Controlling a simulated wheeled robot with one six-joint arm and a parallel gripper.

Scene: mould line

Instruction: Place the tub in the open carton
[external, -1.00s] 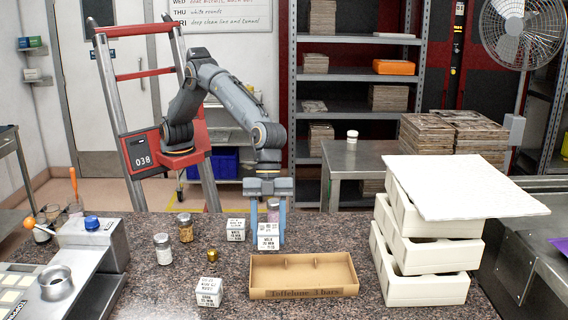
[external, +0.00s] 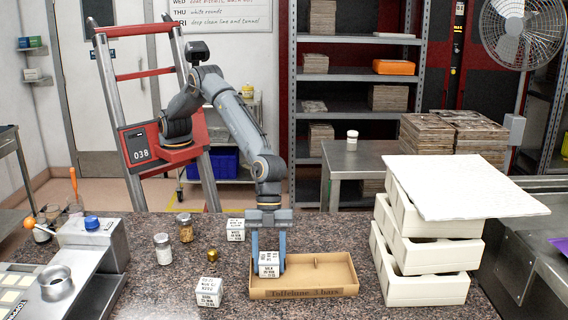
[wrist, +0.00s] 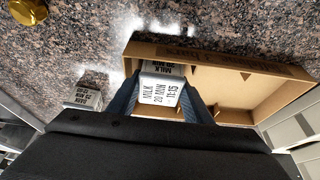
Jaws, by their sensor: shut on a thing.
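The tub (external: 269,270) is a small white block-shaped pot with a black-printed label. My gripper (external: 268,262) is shut on it, one blue finger on each side, pointing down. In the wrist view the tub (wrist: 160,92) sits between the fingers, its label reading MILK 20 MIN. The open carton (external: 325,290) is a shallow tan tray marked Toffelune 3 bars. The tub is over the carton's left end, inside its outline; I cannot tell whether it touches the floor. In the wrist view the carton (wrist: 228,62) surrounds it and its right part is empty.
Similar white tubs stand behind (external: 236,230) and at front left (external: 208,292). Two jars (external: 163,249) (external: 185,228) and a brass weight (external: 212,256) stand to the left. Stacked cream moulds (external: 425,285) stand close to the carton's right.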

